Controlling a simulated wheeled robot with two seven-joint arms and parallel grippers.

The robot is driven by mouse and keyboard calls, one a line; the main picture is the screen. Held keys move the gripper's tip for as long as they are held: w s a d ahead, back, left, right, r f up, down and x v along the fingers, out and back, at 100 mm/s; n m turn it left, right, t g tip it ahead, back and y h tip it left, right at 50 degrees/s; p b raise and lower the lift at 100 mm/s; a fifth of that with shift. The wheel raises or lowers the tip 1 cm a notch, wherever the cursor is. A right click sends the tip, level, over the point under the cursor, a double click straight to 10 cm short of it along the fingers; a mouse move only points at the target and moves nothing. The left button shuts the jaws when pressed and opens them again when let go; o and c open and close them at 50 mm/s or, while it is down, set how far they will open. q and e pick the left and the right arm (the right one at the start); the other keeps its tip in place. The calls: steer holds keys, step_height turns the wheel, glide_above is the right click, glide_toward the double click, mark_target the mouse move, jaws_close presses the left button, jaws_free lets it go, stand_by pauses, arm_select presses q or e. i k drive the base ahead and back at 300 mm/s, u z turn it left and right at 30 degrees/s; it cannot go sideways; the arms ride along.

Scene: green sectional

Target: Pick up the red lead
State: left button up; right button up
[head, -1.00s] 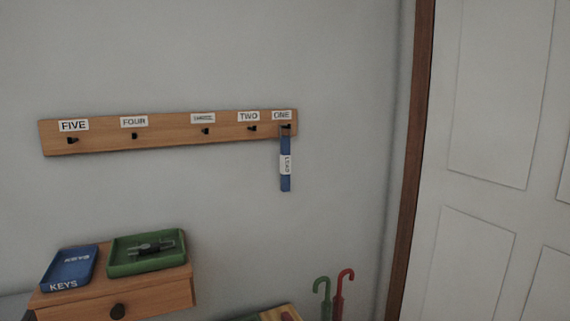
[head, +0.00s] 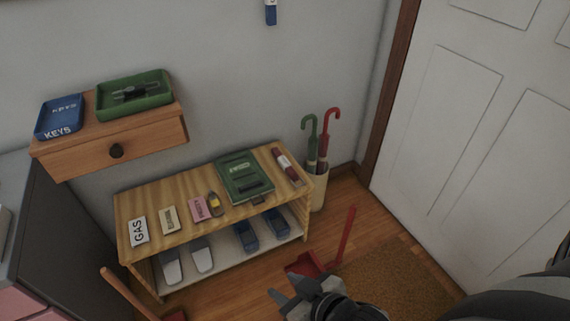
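A dark red strip with a white label, which looks like the red lead (head: 287,166), lies at the right end of the wooden bench top (head: 150,194). Its label is too small to read. My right gripper (head: 282,283) is low in the head view, in front of the bench and apart from the lead. Its two dark fingers are spread, with nothing seen between them. My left gripper is not in view.
A green box (head: 244,177) lies left of the lead; cards lie further left. Umbrellas stand in a holder (head: 317,188) at the bench's right end. A red dustpan (head: 308,264) is on the floor near my gripper. A drawer shelf (head: 112,140) juts out above left.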

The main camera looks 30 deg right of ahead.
mark_target(283, 162)
steer(key=z, duration=0.25)
steer(key=i, duration=1)
steer(key=u, duration=0.45)
